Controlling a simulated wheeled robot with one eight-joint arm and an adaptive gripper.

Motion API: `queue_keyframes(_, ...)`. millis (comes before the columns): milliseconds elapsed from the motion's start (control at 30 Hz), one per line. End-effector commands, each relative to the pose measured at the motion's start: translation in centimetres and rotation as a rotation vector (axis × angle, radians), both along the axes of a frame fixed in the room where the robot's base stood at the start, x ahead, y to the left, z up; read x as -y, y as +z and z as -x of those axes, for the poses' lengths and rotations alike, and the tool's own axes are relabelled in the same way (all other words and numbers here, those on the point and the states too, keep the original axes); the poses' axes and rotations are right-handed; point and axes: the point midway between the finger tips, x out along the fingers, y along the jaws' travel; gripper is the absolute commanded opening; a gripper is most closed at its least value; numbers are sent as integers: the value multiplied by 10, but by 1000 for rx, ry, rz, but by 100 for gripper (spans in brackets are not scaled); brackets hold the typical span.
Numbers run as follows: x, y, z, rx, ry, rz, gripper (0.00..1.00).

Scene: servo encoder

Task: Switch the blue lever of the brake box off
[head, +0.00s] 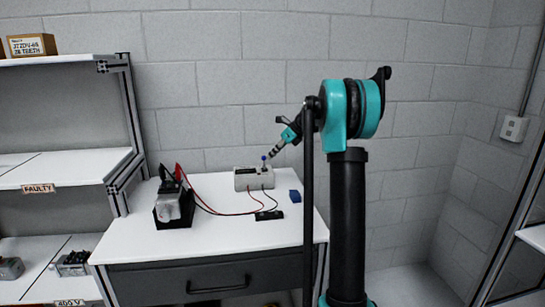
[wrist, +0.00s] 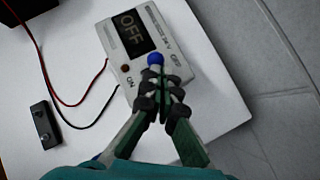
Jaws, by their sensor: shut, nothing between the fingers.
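The brake box (head: 254,178) is a pale box standing on the white table. In the wrist view the box (wrist: 120,62) shows a dark display reading OFF, with an ON label near its lower edge. The blue lever (wrist: 155,58) shows as a round knob there and as a small blue ball (head: 264,157) in the head view. My gripper (head: 271,154) comes down to the box from the upper right. In the wrist view my gripper (wrist: 160,78) is shut, its tips right beside the blue knob; I cannot tell whether they touch it. The lever's stem is hidden.
A grey motor-like unit (head: 174,206) stands on the table's left, with red and black cables running to the box. A small black part (head: 269,215) and a blue block (head: 295,196) lie near the box. A shelf (head: 65,170) stands at left; the table front (head: 225,242) is clear.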

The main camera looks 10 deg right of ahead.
Motion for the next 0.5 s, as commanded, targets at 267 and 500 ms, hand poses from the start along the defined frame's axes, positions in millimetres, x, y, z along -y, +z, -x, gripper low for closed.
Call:
queue_keyframes(267,0,0,-7,-81,1,0,0)
queue_keyframes(500,-1,0,-9,-109,0,-1,0)
